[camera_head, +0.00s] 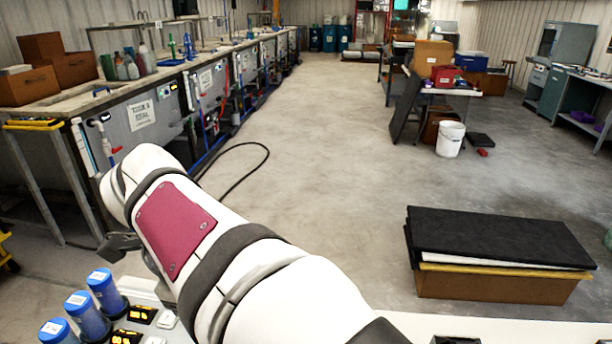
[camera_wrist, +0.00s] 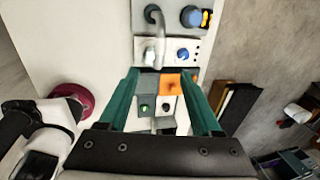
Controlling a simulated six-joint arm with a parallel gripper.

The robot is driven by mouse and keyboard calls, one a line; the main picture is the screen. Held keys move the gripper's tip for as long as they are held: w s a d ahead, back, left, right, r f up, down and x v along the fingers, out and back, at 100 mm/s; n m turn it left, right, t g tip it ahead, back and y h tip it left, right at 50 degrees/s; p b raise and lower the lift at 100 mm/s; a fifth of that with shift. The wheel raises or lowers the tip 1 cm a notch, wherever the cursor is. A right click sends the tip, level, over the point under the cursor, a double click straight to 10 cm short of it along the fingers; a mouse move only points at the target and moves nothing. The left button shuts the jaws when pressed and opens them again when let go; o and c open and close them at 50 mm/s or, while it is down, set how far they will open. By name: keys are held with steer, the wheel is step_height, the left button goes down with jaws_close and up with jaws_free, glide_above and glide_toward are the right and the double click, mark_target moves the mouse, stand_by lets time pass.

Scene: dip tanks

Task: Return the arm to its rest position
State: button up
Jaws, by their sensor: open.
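My gripper (camera_wrist: 162,76) is open in the wrist camera view, with two green fingers apart and nothing held between them. Below and between the fingers is a pale surface with an orange plate (camera_wrist: 171,84) and a grey box with a green button (camera_wrist: 145,108). In the head camera view my white arm reaches from the bottom centre toward the left. The fingers cannot be made out there.
Several blue-capped containers (camera_head: 88,318) stand at lower left beside black and yellow items (camera_head: 141,314). A row of tanks (camera_head: 150,115) runs along the left. A box with a black top (camera_head: 495,287) lies at right, and a white bucket (camera_head: 449,140) stands farther back.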

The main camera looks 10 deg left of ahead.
steer(key=s+d+f+n+g, duration=0.1)
steer(key=s+d+f+n, duration=0.15)
steer(key=d, duration=0.65)
steer(key=s+d+f+n+g, duration=0.1)
steer(key=s+d+n, duration=0.25)
steer(key=d, duration=0.55)
steer(key=s+d+f+n+y, duration=0.1)
steer(key=s+d+f+n, duration=0.4)
steer(key=s, duration=0.4)
steer(key=shift+d+f+n+y, duration=0.3)
steer(key=shift+f+n+y, duration=0.1)
steer(key=shift+f+n, duration=0.35)
